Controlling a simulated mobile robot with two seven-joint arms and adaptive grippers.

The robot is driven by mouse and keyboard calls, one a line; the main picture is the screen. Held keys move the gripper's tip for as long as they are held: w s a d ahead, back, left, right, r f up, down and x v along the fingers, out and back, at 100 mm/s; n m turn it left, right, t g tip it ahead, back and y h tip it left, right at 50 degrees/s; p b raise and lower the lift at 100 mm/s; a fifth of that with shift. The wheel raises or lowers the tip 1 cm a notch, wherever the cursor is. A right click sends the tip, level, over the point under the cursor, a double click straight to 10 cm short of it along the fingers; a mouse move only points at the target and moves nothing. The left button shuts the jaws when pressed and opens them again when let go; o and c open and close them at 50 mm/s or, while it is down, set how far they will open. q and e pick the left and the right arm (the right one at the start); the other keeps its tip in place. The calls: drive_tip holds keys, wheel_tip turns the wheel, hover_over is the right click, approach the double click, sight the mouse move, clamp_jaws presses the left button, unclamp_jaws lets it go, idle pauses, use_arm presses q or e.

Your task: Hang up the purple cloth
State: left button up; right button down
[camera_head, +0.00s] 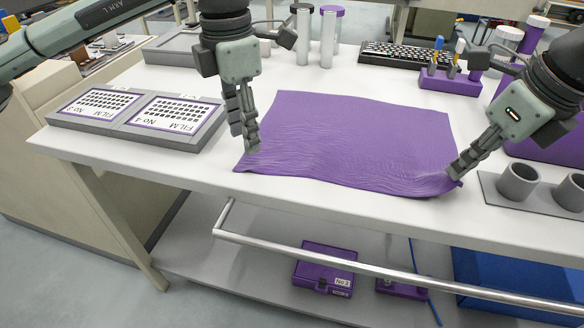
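The purple cloth (350,130) lies spread on the white tabletop, mostly flat, with wrinkles along its front edge. My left gripper (252,148) is at the cloth's front left corner, its fingers close together on the fabric, and a bit of the corner sticks out beyond them. My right gripper (456,174) is at the front right corner, its fingers close together with the fabric bunched at the tips. The fingertips are partly hidden by the cloth's folds. A metal rail (330,261) runs along the table's front, below the top.
Film trays (138,122) lie at the left. A gray cup holder (520,182) stands at the right edge. A purple box (324,266) sits on the lower shelf.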

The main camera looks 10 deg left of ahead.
sight(257, 166)
use_arm(q)
drive_tip(key=s+a+r+t+h, duration=0.1)
drive_tip(key=s+r+t+h, duration=0.15)
drive_tip(key=s+r, duration=0.2)
drive_tip(key=shift+n, duration=0.3)
drive_tip(key=x, duration=0.6)
drive_tip(key=w+x, duration=0.1)
drive_tip(key=x, duration=0.2)
drive_tip(key=shift+a+r, duration=0.1)
drive_tip(key=shift+a, duration=0.05)
drive_tip(key=shift+f, duration=0.3)
drive_tip(key=shift+c, duration=0.3)
clamp_jaws()
drive_tip(key=shift+r, duration=0.1)
idle(1.4)
drive_tip(key=shift+r, duration=2.45)
